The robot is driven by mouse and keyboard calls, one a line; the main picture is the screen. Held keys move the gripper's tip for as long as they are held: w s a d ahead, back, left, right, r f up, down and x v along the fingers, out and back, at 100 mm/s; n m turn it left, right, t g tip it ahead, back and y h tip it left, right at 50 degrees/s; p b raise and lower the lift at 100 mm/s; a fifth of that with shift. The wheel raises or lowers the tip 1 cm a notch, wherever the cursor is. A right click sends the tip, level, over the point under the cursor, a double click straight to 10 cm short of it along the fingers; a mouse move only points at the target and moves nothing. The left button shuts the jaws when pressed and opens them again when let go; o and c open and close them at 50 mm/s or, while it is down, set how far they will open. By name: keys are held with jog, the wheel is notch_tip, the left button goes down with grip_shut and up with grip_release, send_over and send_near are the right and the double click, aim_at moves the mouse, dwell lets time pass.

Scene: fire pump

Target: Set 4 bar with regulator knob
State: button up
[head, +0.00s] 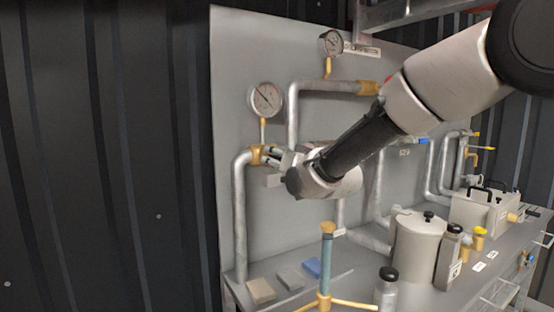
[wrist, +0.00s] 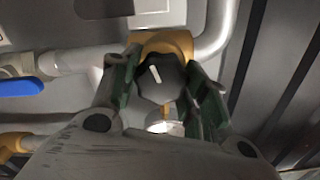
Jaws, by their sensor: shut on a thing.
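The black regulator knob (wrist: 161,80) with a white pointer mark sits between the fingers of my gripper (wrist: 163,88) in the wrist view. My gripper is shut on it, with a green-lined finger on each side. A brass fitting (wrist: 165,42) shows behind the knob. In the head view my gripper (head: 276,160) is at the brass fitting (head: 256,155) on the left pipe, and the knob is hidden there. A round gauge (head: 265,100) with a white face stands above that fitting. Its needle is visible, but the scale is too small to read.
A second gauge (head: 332,43) is higher on the grey panel (head: 240,60). A blue lever handle (wrist: 20,87) lies left of my gripper in the wrist view. Below the arm, the bench holds a tall blue-and-brass stand (head: 326,265), a lidded pot (head: 418,250) and several blocks.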

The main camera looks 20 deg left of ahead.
jog(key=shift+m, duration=1.8)
jog(key=shift+f, duration=0.1)
jog(key=o, duration=1)
jog(key=shift+d, duration=0.1)
